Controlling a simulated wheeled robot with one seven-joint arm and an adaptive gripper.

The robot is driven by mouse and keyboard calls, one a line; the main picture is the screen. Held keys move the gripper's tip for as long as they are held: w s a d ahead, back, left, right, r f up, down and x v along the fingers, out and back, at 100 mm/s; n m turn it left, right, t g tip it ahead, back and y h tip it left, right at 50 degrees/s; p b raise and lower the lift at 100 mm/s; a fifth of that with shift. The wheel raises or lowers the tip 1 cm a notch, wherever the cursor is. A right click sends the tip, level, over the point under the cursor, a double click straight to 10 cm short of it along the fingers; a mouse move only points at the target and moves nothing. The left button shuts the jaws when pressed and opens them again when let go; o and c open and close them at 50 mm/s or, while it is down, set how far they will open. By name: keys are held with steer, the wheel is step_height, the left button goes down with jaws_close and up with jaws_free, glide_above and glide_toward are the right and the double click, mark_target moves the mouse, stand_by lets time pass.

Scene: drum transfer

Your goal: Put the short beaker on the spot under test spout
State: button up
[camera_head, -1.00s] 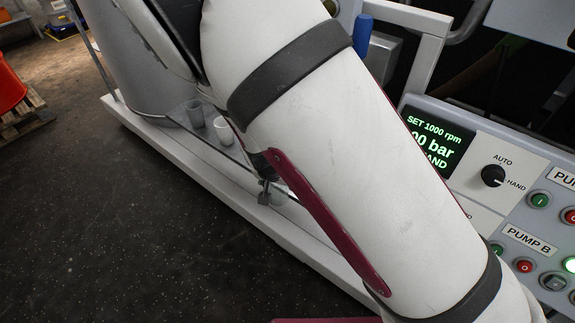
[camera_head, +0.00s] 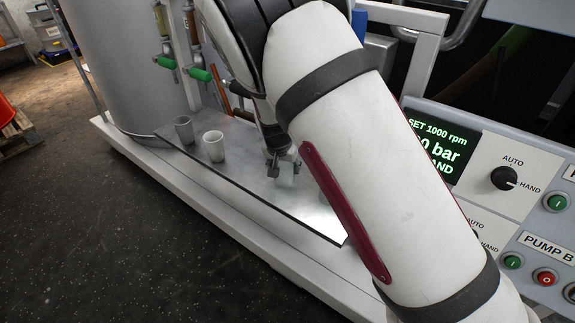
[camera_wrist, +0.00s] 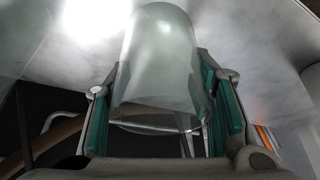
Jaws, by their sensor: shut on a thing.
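My gripper (camera_head: 280,168) is shut on a clear beaker (camera_wrist: 160,55). In the wrist view the beaker sits between the two green-padded fingers. In the head view the beaker (camera_head: 287,176) is small and pale beside the fingers, over the metal shelf (camera_head: 250,185); I cannot tell whether it touches the shelf. Two pipes with green-handled valves (camera_head: 165,62) (camera_head: 200,75) come down behind the shelf. I cannot tell which is the test spout, and no marked spot is clearly visible.
A grey cup (camera_head: 184,130) and a white cup (camera_head: 213,148) stand on the shelf left of my gripper. A large grey drum (camera_head: 115,60) stands at the back left. The pump panel (camera_head: 500,170) is at the right. My arm hides part of the shelf.

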steer(key=shift+w+d, duration=0.15)
steer(key=shift+w, duration=0.3)
steer(key=shift+w+d+f+b, duration=0.15)
steer(key=shift+w+f+b, duration=0.15)
steer(key=shift+w+b, duration=0.25)
steer(key=shift+w+d+f+b, duration=0.15)
steer(key=shift+w+f+b, duration=0.15)
steer(key=shift+w, duration=0.4)
steer(key=shift+f, duration=0.1)
steer(key=shift+f, duration=0.2)
steer(key=o, duration=1)
steer(key=shift+o, duration=0.2)
